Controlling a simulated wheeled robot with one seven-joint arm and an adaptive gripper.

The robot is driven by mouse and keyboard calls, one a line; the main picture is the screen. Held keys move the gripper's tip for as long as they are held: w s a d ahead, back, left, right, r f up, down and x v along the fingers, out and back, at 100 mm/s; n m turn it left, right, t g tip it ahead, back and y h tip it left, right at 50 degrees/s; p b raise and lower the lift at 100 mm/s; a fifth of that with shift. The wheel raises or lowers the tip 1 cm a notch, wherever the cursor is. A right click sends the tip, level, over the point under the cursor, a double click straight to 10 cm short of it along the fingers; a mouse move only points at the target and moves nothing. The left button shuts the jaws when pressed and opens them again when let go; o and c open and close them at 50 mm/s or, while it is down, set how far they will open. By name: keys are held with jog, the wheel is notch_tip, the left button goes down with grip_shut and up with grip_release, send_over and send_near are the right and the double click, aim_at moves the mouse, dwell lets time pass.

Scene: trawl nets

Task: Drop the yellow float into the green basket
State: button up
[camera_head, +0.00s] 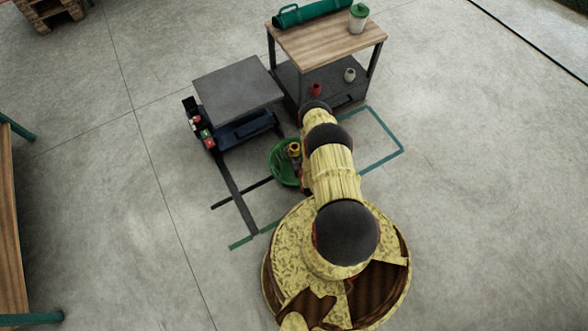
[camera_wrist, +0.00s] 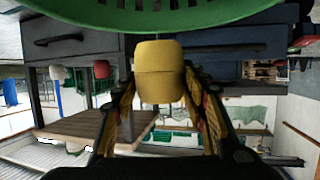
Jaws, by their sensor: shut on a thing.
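The yellow float (camera_wrist: 160,70) is held between the two fingers of my gripper (camera_wrist: 165,88), which is shut on it. The wrist view appears upside down. The green basket (camera_wrist: 190,14) shows there as a curved, slotted wall along the top edge, beyond the float. In the head view the green basket (camera_head: 275,165) stands on the floor left of my arm. My gripper (camera_head: 295,156) and a small yellow patch of the float (camera_head: 294,147) overlap its opening from above. My arm hides the basket's right part. Whether the float is below the rim, I cannot tell.
A dark grey bench (camera_head: 238,85) with small items at its left side stands behind the basket. A wood-topped cart (camera_head: 325,40) carries a green case (camera_head: 312,12) and a lidded jar (camera_head: 358,18); a red cup (camera_head: 316,89) and a pale cup (camera_head: 349,75) sit lower.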

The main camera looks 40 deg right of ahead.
jog(key=shift+f+b, duration=0.45)
jog(key=shift+f, duration=0.45)
jog(key=o, duration=1.2)
jog(key=shift+s, duration=0.1)
jog(key=v, duration=0.7)
jog(key=shift+s+a+r, duration=0.1)
jog(key=shift+s, duration=0.05)
